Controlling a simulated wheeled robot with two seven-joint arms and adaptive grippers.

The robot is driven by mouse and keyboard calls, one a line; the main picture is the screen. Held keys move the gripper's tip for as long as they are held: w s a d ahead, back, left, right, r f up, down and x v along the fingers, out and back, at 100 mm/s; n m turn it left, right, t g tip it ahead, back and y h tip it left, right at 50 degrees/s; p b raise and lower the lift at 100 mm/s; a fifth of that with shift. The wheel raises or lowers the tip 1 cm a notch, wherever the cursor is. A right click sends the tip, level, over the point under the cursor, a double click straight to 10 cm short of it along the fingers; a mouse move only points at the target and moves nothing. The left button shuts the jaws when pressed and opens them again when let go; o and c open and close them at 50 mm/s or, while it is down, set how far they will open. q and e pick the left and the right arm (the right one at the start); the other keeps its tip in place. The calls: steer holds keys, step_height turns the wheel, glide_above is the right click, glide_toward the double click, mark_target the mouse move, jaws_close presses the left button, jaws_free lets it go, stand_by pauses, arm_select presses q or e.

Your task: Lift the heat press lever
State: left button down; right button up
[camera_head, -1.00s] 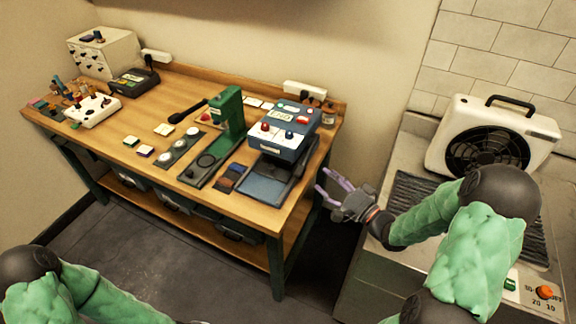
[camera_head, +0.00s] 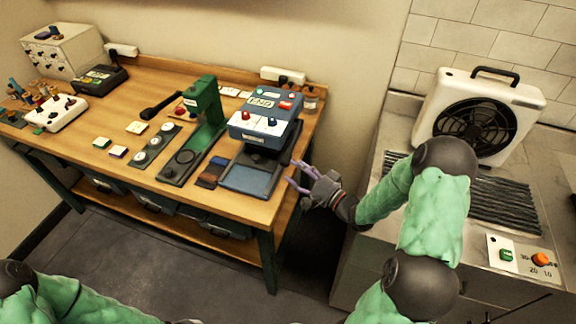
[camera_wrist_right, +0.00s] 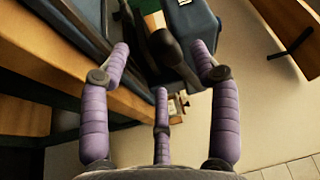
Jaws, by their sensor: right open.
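The heat press is a blue box-shaped head (camera_head: 262,121) above a dark grey-blue lower plate (camera_head: 250,180), at the right end of the wooden table in the head view. Its lever is hard to make out there. In the right wrist view, a dark rounded bar (camera_wrist_right: 174,52), which looks like the lever, stands beyond my fingers beside the blue head (camera_wrist_right: 192,22). My right gripper (camera_head: 297,176) is open and empty, its purple fingers beside the press's right side at the table's right end. Contact with the press does not show. My left gripper is out of view.
A green press (camera_head: 207,122) with a black handle stands left of the heat press. Small tiles and dark swatches (camera_head: 211,172) lie nearby. A fan unit (camera_head: 478,112) stands on the right counter (camera_head: 392,125). A floor gap separates table and counter.

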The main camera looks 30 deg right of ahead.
mark_target(288, 161)
steer(key=shift+b+x, duration=0.35)
steer(key=shift+x, duration=1.8)
jaws_close()
